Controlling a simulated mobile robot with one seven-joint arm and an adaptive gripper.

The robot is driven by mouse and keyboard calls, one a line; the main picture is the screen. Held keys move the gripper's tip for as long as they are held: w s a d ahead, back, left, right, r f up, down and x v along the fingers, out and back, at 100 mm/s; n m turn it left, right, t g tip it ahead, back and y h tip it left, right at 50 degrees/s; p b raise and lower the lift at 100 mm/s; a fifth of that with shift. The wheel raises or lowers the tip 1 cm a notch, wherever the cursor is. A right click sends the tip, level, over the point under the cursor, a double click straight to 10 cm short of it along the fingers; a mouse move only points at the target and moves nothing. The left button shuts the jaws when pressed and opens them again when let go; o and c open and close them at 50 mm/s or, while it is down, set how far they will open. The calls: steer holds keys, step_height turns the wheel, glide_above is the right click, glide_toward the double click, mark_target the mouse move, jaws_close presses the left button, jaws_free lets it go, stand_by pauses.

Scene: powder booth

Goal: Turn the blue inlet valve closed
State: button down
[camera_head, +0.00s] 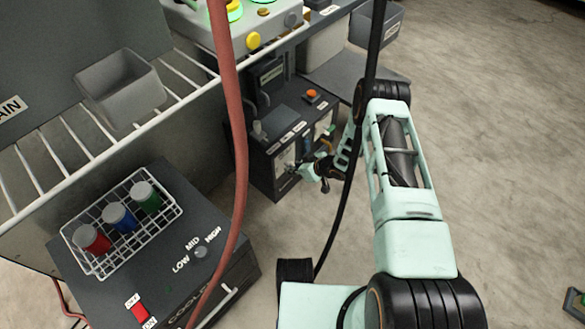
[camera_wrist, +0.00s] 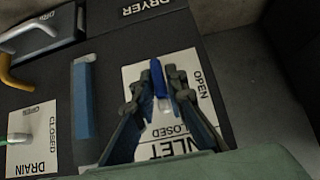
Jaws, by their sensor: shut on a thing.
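The blue inlet valve handle (camera_wrist: 159,82) stands between my fingertips in the wrist view. It is mounted at a white plate (camera_wrist: 208,105) lettered INLET, OPEN and CLOSED, which appears upside down. My gripper (camera_wrist: 164,80) is shut on the handle, and the fingers hide its lower part and some of the plate. In the head view my gripper (camera_head: 294,170) reaches the front of the dark dryer unit (camera_head: 262,180). The handle is too small there to make out. I cannot tell exactly which marking the handle points at.
A drain plate (camera_wrist: 45,150) with a green handle (camera_wrist: 20,137) is left in the wrist view, beside a blue bar (camera_wrist: 85,105). A red hose (camera_head: 235,130) and black cable (camera_head: 360,130) hang in the head view. A cooler (camera_head: 195,235) carries a wire rack.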

steer(key=c, duration=2)
jaws_free()
steer(key=shift+w, duration=0.1)
steer(key=shift+c, duration=0.2)
steer(key=v, duration=1.2)
